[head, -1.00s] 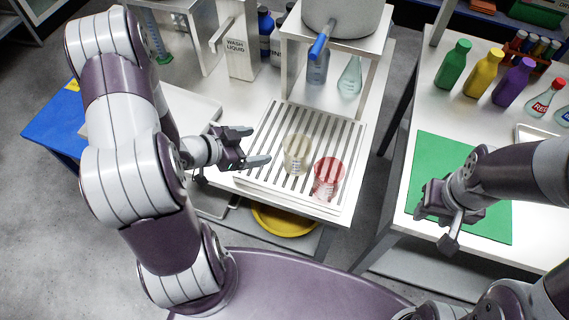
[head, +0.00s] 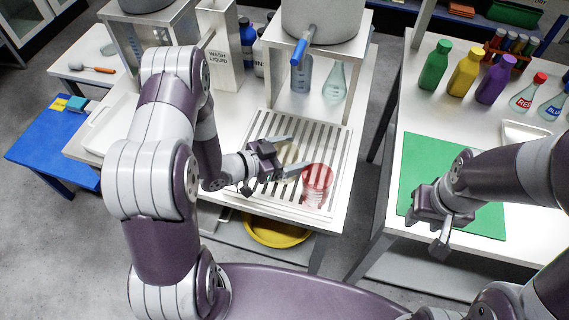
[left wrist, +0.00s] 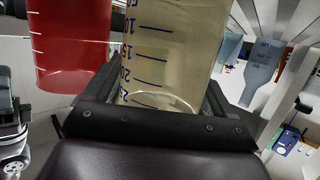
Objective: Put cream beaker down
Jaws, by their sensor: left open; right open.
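The cream beaker (head: 287,158) stands upright on the slatted rack (head: 262,186) in the head view, partly hidden by my left gripper. My left gripper (head: 284,155) is open, with one finger on each side of the cream beaker. In the left wrist view the cream beaker (left wrist: 168,50) fills the middle, close in front of the palm; I cannot tell whether the fingers touch it. A red beaker (head: 317,182) stands on the rack just right of it, and also shows in the left wrist view (left wrist: 70,45).
A raised stand (head: 312,52) with a grey vessel is behind the rack, with a flask (head: 335,85) beneath it. The wash liquid container (head: 218,55) is at the back left. Coloured bottles (head: 465,75) stand on the right table. A yellow bowl (head: 275,230) is below the rack.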

